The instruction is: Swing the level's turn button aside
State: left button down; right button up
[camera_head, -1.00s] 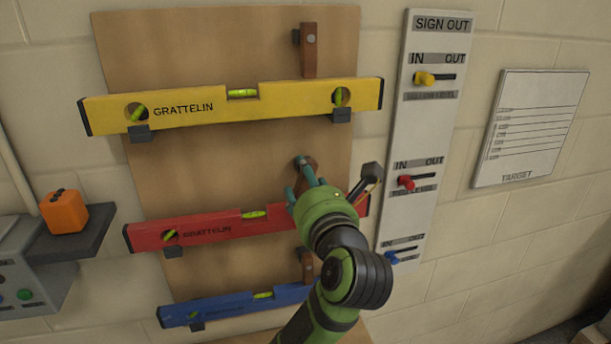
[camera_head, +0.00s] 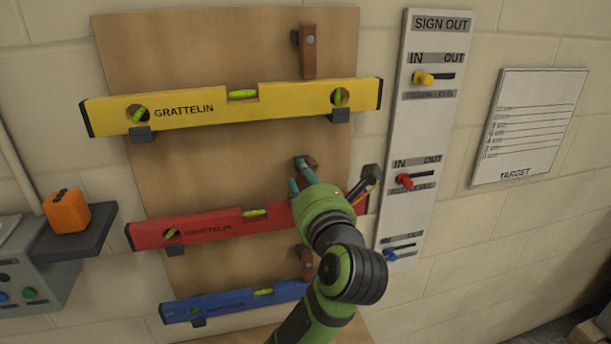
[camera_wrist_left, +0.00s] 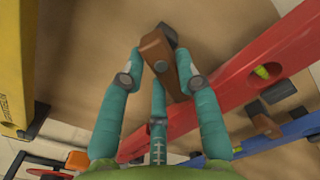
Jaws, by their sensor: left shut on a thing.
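The red level (camera_head: 200,232) lies across the board below the yellow one, its right part hidden by my left arm. Its brown wooden turn button (camera_head: 309,161) is on the board above it, with a dark grey pivot block at its upper end. In the left wrist view the button (camera_wrist_left: 160,56) runs at a slant between my fingers, its lower end close to the red level (camera_wrist_left: 222,100). My left gripper (camera_head: 303,176) is shut on the button, its teal fingers on both sides of it. My right gripper is not in view.
The yellow level (camera_head: 290,98) and blue level (camera_head: 235,304) rest on the board (camera_head: 220,160), with their own turn buttons. The sign-out panel (camera_head: 423,120) stands close right of my arm. An orange object (camera_head: 67,211) sits on a shelf at left.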

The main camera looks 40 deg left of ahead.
pick_arm(q)
jog(key=shift+r+m+p, duration=0.2)
jog(key=shift+m+p, duration=1.95)
jog(key=shift+p, duration=0.8)
jog(key=shift+r+m+p, duration=0.25)
jog(key=shift+m+p, duration=1.85)
jog(key=shift+p, duration=0.85)
jog(key=shift+r+m+p, duration=0.2)
jog(key=shift+m+p, duration=1.95)
jog(key=shift+p, duration=0.8)
jog(key=c, duration=0.9)
grip_release()
jog(key=v, duration=1.2)
